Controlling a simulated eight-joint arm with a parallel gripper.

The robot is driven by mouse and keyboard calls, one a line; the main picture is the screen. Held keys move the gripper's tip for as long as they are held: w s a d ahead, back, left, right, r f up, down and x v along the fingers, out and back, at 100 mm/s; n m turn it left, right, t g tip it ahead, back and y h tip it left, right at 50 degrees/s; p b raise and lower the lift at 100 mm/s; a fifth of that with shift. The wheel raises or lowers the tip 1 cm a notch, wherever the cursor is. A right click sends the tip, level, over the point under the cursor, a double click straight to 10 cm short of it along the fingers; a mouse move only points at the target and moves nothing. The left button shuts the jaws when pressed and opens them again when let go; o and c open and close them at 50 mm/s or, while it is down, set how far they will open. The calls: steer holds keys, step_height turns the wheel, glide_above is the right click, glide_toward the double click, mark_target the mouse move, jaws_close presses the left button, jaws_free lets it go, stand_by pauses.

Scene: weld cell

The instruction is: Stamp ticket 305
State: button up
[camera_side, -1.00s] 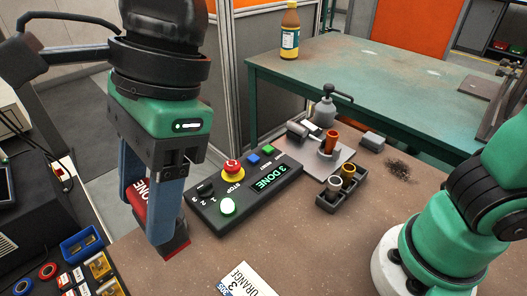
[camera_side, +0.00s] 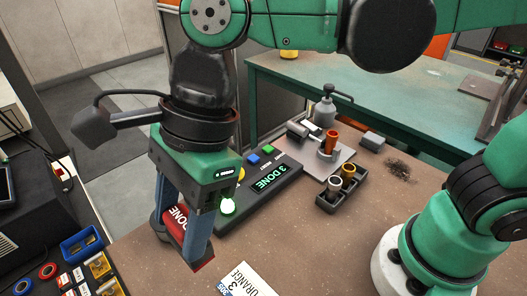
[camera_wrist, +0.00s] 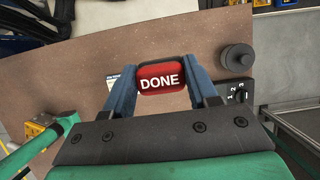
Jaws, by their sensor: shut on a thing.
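My gripper (camera_side: 182,243) is shut on a red stamp (camera_side: 175,222) with white DONE lettering. The stamp (camera_wrist: 160,80) sits between both fingers in the wrist view, and one finger partly hides it in the side view. A white ticket (camera_side: 250,280) reading 3 and ORANGE, with a blue strip, lies on the brown table at the bottom edge of the side view and is partly cut off. My gripper is left of and beyond the ticket, apart from it. Only a sliver of the ticket (camera_wrist: 112,84) shows in the wrist view.
A dark control panel (camera_side: 285,190) showing 3 DONE stands behind my gripper, which partly hides it. A tray (camera_side: 339,200) with metal cups and a fixture plate (camera_side: 340,150) lie farther right. Blue and yellow bins (camera_side: 80,243) stand at left.

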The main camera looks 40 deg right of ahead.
steer(key=s+d+f, duration=0.3)
steer(key=d+f, duration=0.1)
steer(key=f, duration=0.4)
glide_above(247, 292)
steer(key=shift+f, duration=2.9)
steer(key=shift+f, duration=0.6)
steer(key=shift+r, duration=0.1)
step_height(247, 292, up, 7)
steer(key=w+d+r+n+g+h, duration=0.2)
steer(key=w+d+r+n, duration=0.1)
steer(key=w+d+n, duration=0.5)
steer(key=w+d+r+n+g+h, duration=0.2)
steer(key=w+d+r+n, duration=0.2)
steer(key=w+d+n, duration=0.3)
steer(key=d+n, duration=0.3)
steer(key=d, duration=0.2)
steer(key=shift+w+r, duration=0.25)
steer(key=shift+w, duration=0.1)
